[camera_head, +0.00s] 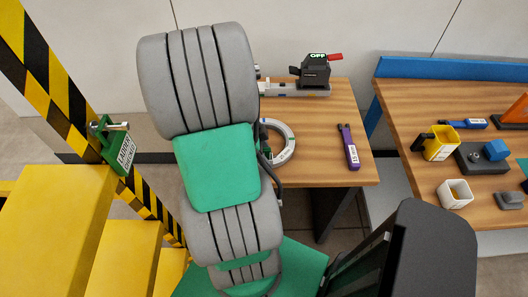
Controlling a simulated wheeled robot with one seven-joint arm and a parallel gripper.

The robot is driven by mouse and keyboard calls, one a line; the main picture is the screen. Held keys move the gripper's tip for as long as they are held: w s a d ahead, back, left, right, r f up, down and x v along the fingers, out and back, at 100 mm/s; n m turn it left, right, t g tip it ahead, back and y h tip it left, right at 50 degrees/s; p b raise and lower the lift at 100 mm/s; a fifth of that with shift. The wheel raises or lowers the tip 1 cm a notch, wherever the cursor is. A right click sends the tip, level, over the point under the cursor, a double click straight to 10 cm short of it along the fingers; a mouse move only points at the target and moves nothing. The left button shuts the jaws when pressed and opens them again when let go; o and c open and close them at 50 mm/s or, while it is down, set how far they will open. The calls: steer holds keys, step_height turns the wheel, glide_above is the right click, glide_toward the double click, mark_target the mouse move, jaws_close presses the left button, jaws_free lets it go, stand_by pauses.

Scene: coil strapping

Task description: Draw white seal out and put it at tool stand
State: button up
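My large grey arm, with a green panel, fills the middle of the head view, and my gripper is not visible. A pale ring or roll (287,144) lies on the wooden table (312,166), partly hidden behind my arm. I cannot tell whether it is the white seal, and no other thing is clearly a seal. No thing is clearly marked as the tool stand. A purple-and-black hand tool (348,147) lies on this table, right of the ring.
A black device with a red handle (315,69) stands at the table's back. The right bench (421,182) holds a yellow cup (440,146), a white cup (455,194), a dark block (474,164) and another tool (464,124). Yellow steps (55,235) and a striped post are left.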

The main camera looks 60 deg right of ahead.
jaws_close()
steer(key=shift+c, duration=2.4)
jaws_free()
jaws_close()
steer(key=shift+r+p, duration=0.35)
steer(key=shift+r, duration=0.3)
steer(key=shift+c, duration=0.4)
jaws_free()
jaws_close()
